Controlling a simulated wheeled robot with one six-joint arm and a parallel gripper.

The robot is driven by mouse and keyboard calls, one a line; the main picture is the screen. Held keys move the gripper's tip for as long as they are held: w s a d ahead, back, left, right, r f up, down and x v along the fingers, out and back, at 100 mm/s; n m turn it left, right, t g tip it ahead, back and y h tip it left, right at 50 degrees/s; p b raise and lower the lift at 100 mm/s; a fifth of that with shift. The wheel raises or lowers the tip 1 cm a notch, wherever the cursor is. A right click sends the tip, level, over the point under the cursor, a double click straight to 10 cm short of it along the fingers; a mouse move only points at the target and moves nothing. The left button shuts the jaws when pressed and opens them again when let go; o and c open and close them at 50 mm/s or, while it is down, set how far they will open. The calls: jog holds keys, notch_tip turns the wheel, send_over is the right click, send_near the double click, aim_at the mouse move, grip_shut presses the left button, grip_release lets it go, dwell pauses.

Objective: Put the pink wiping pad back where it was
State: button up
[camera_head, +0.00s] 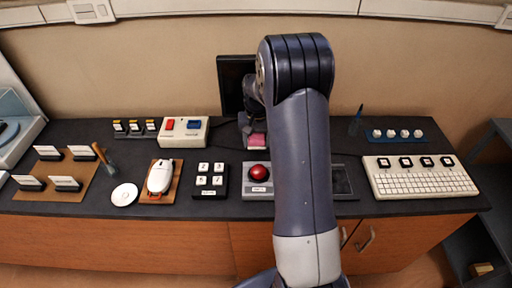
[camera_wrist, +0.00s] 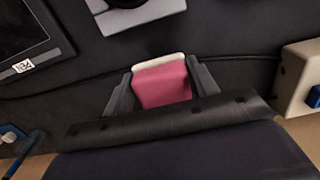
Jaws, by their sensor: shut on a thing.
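The pink wiping pad (camera_wrist: 163,85), with a whitish edge, sits between the two fingers of my gripper (camera_wrist: 162,88) in the wrist view. My gripper is shut on it, one finger on each side. In the head view the pink pad (camera_head: 257,140) shows just left of my arm, below my gripper (camera_head: 250,128), over the back middle of the dark counter (camera_head: 230,150). I cannot tell whether the pad touches the counter. My arm hides part of the counter.
A black screen (camera_head: 232,88) stands behind my gripper. A white box with red and blue switches (camera_head: 184,131) is to the left. A red trackball unit (camera_head: 258,175) is in front. A white keyboard (camera_head: 420,177) and a blue rack (camera_head: 393,134) are to the right.

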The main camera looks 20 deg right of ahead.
aim_at(257, 155)
jog(key=shift+f, duration=2.15)
jog(key=shift+f, duration=0.1)
jog(key=o, duration=1)
jog(key=shift+c, duration=0.2)
notch_tip(257, 155, up, 12)
jog(key=shift+r+b, duration=0.1)
jog(key=shift+b, duration=0.2)
